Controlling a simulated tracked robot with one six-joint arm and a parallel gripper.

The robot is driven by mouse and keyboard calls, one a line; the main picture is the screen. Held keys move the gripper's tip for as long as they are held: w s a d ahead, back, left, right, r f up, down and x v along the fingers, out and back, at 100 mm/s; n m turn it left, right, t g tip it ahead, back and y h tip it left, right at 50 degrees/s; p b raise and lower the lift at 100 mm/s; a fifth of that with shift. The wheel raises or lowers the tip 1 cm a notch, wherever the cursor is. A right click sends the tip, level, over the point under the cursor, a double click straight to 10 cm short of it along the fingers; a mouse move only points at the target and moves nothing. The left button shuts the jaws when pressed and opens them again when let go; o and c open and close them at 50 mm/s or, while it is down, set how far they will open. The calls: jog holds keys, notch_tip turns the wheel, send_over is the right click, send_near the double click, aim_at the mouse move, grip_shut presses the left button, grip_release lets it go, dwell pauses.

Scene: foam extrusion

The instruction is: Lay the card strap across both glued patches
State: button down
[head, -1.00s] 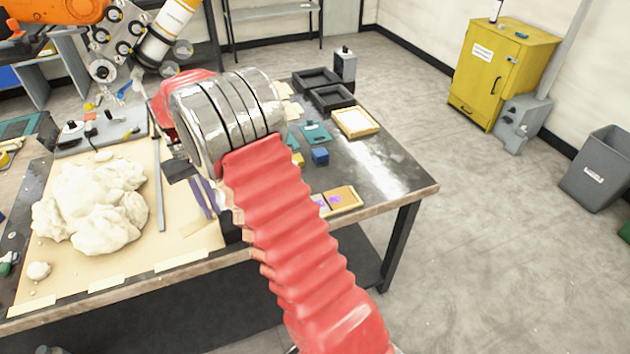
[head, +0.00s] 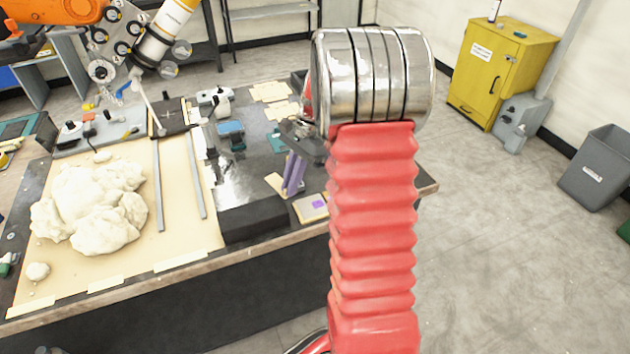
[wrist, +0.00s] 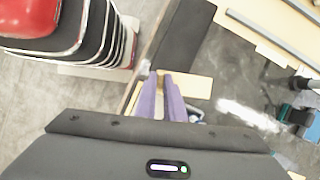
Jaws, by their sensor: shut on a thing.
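My gripper (head: 293,175) points down over the front of the table, its two purple fingers close together. It is shut on the tan card strap (head: 276,184), which sticks out to the left of the fingers. In the wrist view the strap (wrist: 195,86) lies crosswise past the fingertips (wrist: 162,90). A purple glued patch (head: 319,204) shows on a light tile (head: 308,213) just right of and below the fingers. The other patch is hidden behind my red arm. I cannot tell the strap's height above the table.
A black block (head: 250,212) stands at the table's front edge, left of my gripper. A white foam mass (head: 92,205) and two grey strips (head: 158,185) lie on the tan sheet. Tan cards (head: 270,92) and a blue block (head: 230,130) lie farther back.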

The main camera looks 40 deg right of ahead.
jog(key=s+d+f+m+t+h, duration=0.1)
jog(key=d+m+t+h, duration=0.3)
jog(key=m, duration=1.7)
jog(key=shift+s+d+f+h, duration=0.3)
jog(key=shift+d+f+h, duration=0.3)
jog(key=shift+d+h, duration=0.5)
jog(key=shift+d, duration=0.2)
jog(key=shift+f, duration=0.2)
jog(key=shift+f, duration=2.8)
jog(key=shift+f, duration=0.4)
jog(key=c, duration=1.8)
grip_release()
jog(key=shift+o, duration=0.2)
